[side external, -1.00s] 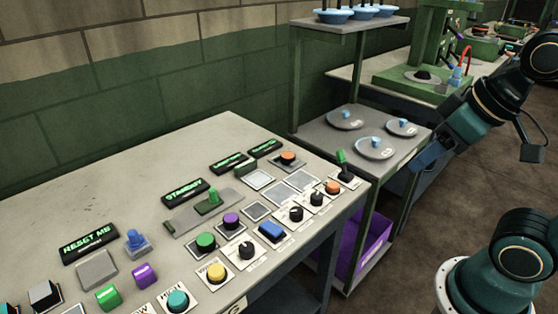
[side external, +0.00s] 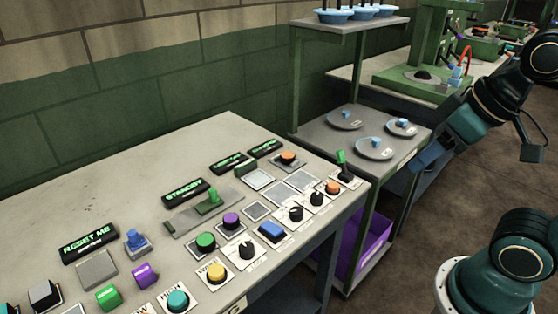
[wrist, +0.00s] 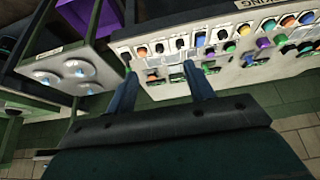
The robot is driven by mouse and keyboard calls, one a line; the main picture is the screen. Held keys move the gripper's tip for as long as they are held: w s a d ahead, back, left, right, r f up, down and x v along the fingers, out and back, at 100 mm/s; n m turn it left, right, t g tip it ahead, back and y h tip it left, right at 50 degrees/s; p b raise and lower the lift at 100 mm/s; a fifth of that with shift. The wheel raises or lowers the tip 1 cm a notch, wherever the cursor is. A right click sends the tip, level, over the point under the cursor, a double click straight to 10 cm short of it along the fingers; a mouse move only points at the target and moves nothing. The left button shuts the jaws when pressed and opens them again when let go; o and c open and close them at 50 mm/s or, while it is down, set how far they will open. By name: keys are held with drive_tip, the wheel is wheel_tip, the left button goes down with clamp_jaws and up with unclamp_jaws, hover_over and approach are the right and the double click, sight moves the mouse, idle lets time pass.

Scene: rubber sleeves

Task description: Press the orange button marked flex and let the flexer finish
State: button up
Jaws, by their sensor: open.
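Two orange buttons show at the right end of the control table in the side external view. One orange button (side external: 333,187) is in the front row beside the black knobs, and the other orange button (side external: 288,157) is further back, below the small dark displays. Their labels are too small to read, so I cannot tell which is marked flex. My gripper (side external: 425,157) is open and empty over the shelf unit side, apart from both buttons. In the wrist view, my open gripper (wrist: 158,68) points toward the panel, with the front orange button (wrist: 141,52) seen between the fingers.
A green-handled lever (side external: 343,165) stands near the front orange button. A grey shelf (side external: 345,150) with round discs is beside the table, with a purple bin (side external: 370,250) below. A green machine (side external: 425,75) stands behind. The table's left rear (side external: 100,175) is bare.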

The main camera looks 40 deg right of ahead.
clamp_jaws()
idle(1.5)
